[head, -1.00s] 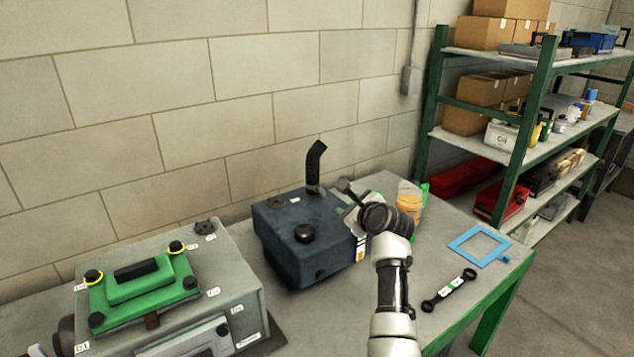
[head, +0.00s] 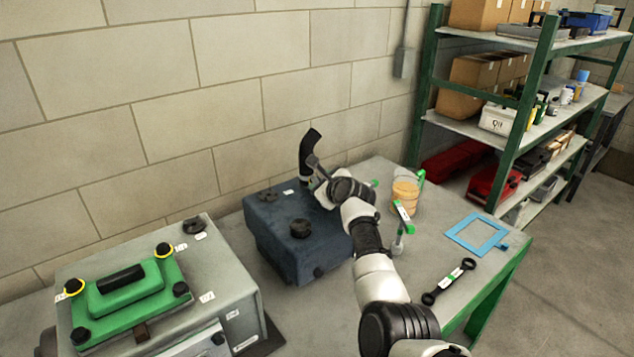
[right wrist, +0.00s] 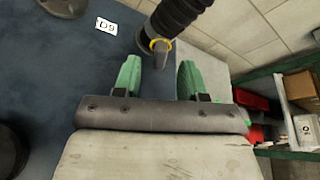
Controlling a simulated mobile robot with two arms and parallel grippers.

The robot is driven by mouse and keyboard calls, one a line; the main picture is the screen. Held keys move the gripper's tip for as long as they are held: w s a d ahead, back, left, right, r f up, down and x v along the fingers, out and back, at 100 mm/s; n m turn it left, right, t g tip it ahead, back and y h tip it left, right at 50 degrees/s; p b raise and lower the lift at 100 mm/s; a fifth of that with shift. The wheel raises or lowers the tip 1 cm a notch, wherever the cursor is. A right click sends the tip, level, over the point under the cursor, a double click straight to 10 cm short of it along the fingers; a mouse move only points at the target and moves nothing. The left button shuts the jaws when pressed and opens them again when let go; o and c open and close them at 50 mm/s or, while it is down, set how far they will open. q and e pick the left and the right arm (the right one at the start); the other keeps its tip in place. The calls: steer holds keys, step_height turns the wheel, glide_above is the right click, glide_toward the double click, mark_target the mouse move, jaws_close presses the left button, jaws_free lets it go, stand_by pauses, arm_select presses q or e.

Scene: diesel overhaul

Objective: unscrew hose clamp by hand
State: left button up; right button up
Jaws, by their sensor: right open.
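The black hose (head: 308,150) rises from the back right of the dark blue tank (head: 275,230) and bends at the top. In the right wrist view the ribbed hose (right wrist: 182,18) ends at a yellow ring, the hose clamp (right wrist: 154,43), with a small grey-brown tab beside it. My right gripper (head: 315,168) is at the hose's lower end and partly hides it in the head view. In the right wrist view its green fingers (right wrist: 158,72) are open and empty. The clamp sits just beyond and between the fingertips. My left gripper is not in view.
A grey box with a green cover (head: 130,297) stands at the left of the bench. A block wall is close behind; green shelving (head: 545,95) stands at the right.

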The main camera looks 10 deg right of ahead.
mark_target(316, 181)
steer(key=shift+w+f, duration=0.2)
steer(key=shift+w, duration=0.2)
steer(key=shift+w+a+f+b, duration=0.1)
steer(key=shift+w+b, duration=0.2)
steer(key=shift+b, duration=0.1)
steer(key=shift+w+a+f, duration=0.1)
steer(key=shift+w+f, duration=0.15)
steer(key=shift+w, duration=0.3)
steer(key=shift+w+b, duration=0.2)
steer(key=shift+b, duration=0.15)
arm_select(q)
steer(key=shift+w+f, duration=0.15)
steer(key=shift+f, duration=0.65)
arm_select(e)
steer(key=shift+a, duration=0.1)
jaws_close()
